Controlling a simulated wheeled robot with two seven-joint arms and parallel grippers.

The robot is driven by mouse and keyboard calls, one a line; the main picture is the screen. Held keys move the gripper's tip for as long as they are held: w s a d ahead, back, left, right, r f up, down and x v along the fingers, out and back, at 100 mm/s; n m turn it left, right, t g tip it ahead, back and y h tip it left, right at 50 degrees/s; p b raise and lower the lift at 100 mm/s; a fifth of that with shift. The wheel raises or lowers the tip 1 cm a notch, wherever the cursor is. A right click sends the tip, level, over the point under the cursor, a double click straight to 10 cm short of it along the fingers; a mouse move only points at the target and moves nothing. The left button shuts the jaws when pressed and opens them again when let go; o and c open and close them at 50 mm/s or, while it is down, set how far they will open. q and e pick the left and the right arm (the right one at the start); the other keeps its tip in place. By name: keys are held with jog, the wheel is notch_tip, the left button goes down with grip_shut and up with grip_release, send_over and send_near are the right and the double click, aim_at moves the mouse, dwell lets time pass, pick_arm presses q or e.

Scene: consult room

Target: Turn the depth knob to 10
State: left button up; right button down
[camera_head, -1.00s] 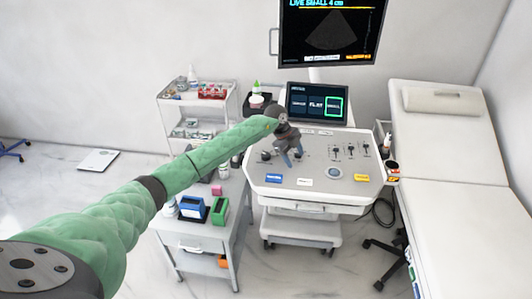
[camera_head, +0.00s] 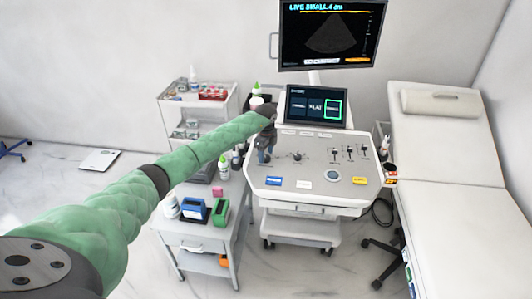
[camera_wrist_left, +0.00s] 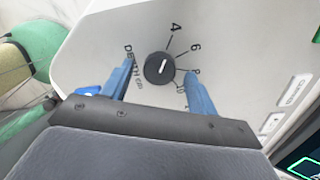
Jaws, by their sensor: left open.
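The depth knob (camera_wrist_left: 160,67) is a round dark knob with a white pointer line, on the white console panel, beside the printed word DEPTH. Marks 4, 6, 8 and 10 run around its upper and right side. The pointer slants toward the upper right, on the side of the 4 and 6 marks. My left gripper (camera_wrist_left: 159,69) is open, its blue fingers on either side of the knob with gaps between. In the head view my left gripper (camera_head: 265,155) is over the left end of the console (camera_head: 320,183) and hides the knob. My right gripper is not in view.
Another knob (camera_head: 297,156) and several sliders (camera_head: 350,153) stand to the right on the panel. A small touch screen (camera_head: 315,106) rises behind it, below a monitor (camera_head: 331,35) reading LIVE SMALL 4 cm. A grey cart (camera_head: 205,240) stands to the left, an examination couch (camera_head: 450,150) to the right.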

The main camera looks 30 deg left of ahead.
pick_arm(q)
jog(key=shift+f, duration=0.55)
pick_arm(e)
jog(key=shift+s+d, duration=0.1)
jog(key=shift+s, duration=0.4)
pick_arm(q)
jog(key=c, duration=1)
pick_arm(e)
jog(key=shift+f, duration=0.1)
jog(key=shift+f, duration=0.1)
